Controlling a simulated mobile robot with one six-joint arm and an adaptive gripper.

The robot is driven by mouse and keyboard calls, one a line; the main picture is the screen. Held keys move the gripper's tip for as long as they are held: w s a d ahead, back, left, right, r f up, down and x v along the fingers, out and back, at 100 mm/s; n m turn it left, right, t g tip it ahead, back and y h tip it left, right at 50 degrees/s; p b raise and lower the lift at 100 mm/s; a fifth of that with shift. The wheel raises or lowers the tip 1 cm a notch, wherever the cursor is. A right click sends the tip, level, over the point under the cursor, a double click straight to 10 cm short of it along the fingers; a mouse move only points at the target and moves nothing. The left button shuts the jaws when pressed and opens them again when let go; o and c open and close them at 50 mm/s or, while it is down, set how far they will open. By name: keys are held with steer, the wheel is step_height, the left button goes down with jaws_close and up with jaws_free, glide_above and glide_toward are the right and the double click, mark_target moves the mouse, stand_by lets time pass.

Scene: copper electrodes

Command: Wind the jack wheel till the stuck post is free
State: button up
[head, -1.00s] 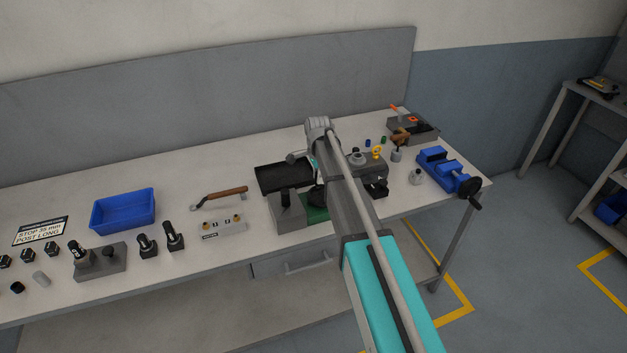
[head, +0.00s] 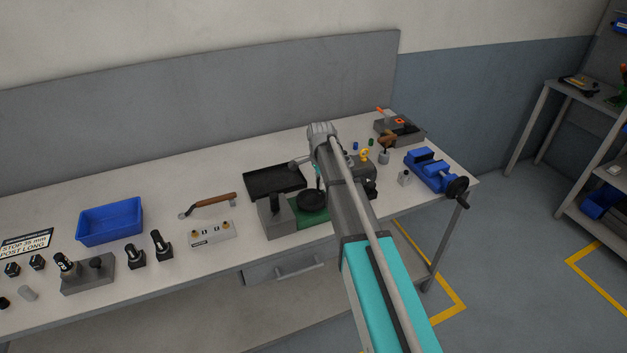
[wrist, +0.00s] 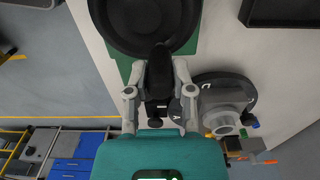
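The jack wheel (head: 287,201) is a black round dish-like wheel above a green plate (head: 312,214), beside a grey block with a post (head: 278,218). The wheel also shows at the top of the wrist view (wrist: 120,35). Its upright black handle (wrist: 159,75) stands at the rim nearest me. My gripper (wrist: 159,66) has one finger on each side of this handle and appears closed on it. In the head view my gripper (head: 317,178) is at the wheel's right edge, partly hidden by my arm. Whether the post is stuck cannot be seen.
A black tray (head: 275,179) lies behind the wheel. A grey round-based fixture (wrist: 225,100) is close to the right of my fingers. A blue vise (head: 432,170) stands at the bench's right end, and a blue bin (head: 110,220) at the left.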

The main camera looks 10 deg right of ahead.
steer(key=o, duration=0.4)
steer(key=shift+r, duration=0.1)
step_height(320, 180, up, 6)
steer(key=p, duration=0.6)
stand_by(0.7)
steer(key=shift+s+d+f+n+b, duration=0.2)
steer(key=shift+s+d+n, duration=0.35)
steer(key=shift+s+n, duration=3)
steer(key=shift+s+d+f+n+b, duration=0.35)
steer(key=shift+s+n, duration=1.1)
steer(key=shift+s, duration=4.05)
steer(key=shift+s+d+f+n+p, duration=0.1)
steer(key=shift+s+d+n, duration=0.6)
steer(key=shift+s+n, duration=2.85)
steer(key=shift+s+m, duration=1)
steer(key=shift+m, duration=0.05)
